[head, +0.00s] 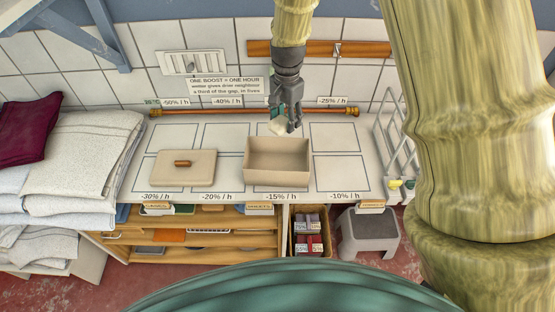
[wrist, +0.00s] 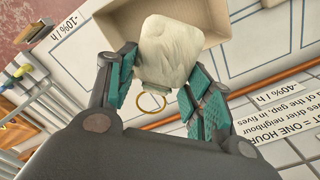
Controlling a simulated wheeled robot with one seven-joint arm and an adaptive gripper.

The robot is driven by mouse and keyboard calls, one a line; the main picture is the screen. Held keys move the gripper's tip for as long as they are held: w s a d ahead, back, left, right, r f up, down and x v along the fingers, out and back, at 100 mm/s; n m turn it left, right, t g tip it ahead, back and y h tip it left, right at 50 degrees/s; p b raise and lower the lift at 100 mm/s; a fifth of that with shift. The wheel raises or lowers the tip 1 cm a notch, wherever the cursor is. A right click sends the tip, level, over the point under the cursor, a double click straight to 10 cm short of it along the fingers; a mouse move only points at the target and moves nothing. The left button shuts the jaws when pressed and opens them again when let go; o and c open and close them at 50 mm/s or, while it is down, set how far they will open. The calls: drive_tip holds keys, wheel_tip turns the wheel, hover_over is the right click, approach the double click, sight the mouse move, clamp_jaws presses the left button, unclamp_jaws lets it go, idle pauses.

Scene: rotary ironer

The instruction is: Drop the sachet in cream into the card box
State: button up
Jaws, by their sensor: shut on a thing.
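The cream sachet (wrist: 170,48) is a pale, soft-looking square with a gold ring at its near end. My gripper (wrist: 158,88) is shut on it, with teal pads on either side. In the head view my gripper (head: 285,122) points down and holds the sachet (head: 277,127) above the worktop, at the back edge of the card box. The open tan card box (head: 277,178) stands on the worktop and looks empty. Its wall (wrist: 125,18) shows behind the sachet in the wrist view. I cannot tell the exact height of the sachet above the rim.
A tan lid (head: 200,170) with a wooden handle lies left of the box. Folded white towels (head: 85,155) are stacked at the left. A white wire rack (head: 395,140) stands at the right. A copper rail (head: 230,111) runs along the back. Worktop right of the box is clear.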

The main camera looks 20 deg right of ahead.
drive_tip(key=shift+s+f, duration=0.2)
drive_tip(key=shift+f, duration=0.1)
drive_tip(key=shift+a+f+b, duration=0.1)
drive_tip(key=shift+f+b, duration=0.2)
drive_tip(key=shift+b, duration=0.25)
wheel_tip(320, 180, down, 4)
drive_tip(key=b, duration=0.3)
drive_tip(key=shift+w+f, duration=0.1)
drive_tip(key=o, duration=0.9)
